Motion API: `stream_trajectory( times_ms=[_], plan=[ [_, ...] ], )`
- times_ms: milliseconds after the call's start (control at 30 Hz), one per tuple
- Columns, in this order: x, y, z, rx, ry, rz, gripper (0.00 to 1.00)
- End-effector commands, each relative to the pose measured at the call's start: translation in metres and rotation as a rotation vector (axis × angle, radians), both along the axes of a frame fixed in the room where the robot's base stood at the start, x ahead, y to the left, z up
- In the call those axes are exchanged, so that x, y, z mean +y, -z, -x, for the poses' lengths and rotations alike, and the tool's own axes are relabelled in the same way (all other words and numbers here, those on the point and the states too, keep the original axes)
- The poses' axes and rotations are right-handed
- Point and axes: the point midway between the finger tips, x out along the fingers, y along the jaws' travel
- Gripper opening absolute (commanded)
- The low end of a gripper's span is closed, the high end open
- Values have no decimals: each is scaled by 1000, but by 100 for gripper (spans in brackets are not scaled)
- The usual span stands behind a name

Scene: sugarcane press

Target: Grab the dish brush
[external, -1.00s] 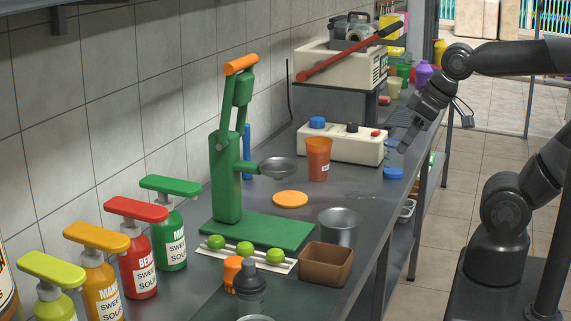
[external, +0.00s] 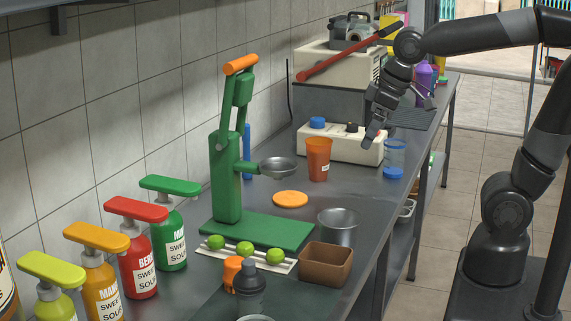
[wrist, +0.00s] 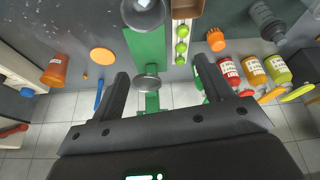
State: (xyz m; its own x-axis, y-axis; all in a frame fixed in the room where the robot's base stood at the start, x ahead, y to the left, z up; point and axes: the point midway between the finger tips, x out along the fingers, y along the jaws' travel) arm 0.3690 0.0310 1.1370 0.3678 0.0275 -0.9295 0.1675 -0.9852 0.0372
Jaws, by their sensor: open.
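I cannot pick out a dish brush for certain. A slim blue upright object (external: 246,150) stands behind the green press (external: 227,180), mostly hidden by it; it also shows in the wrist view (wrist: 98,97), left of the press. I cannot tell whether it is the brush. My gripper (external: 398,122) is open and empty in the external view, above the counter near the white control box (external: 335,146). In the wrist view, my gripper (wrist: 161,67) has its fingers wide apart, with the press and its metal bowl (wrist: 149,83) seen beyond them.
An orange cup (external: 318,160), a clear blue-based container (external: 394,160), a metal cup (external: 338,227) and a brown box (external: 326,264) stand on the counter. Several sauce bottles (external: 138,258) line the wall side. A red bar (external: 350,53) slants across the back machine.

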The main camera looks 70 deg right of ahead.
Motion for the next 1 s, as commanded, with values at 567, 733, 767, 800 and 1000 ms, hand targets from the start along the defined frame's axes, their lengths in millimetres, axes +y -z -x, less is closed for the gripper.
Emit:
stream_trajectory(
  times_ms=[567,733,767,800,1000],
  plan=[
    [105,53,-150,208,-324,81,72],
    [144,89,-186,265,-418,103,72],
    [151,96,-191,275,-435,106,72],
    [161,106,-198,288,-457,112,72],
    [198,147,-221,338,-541,130,72]
  ],
)
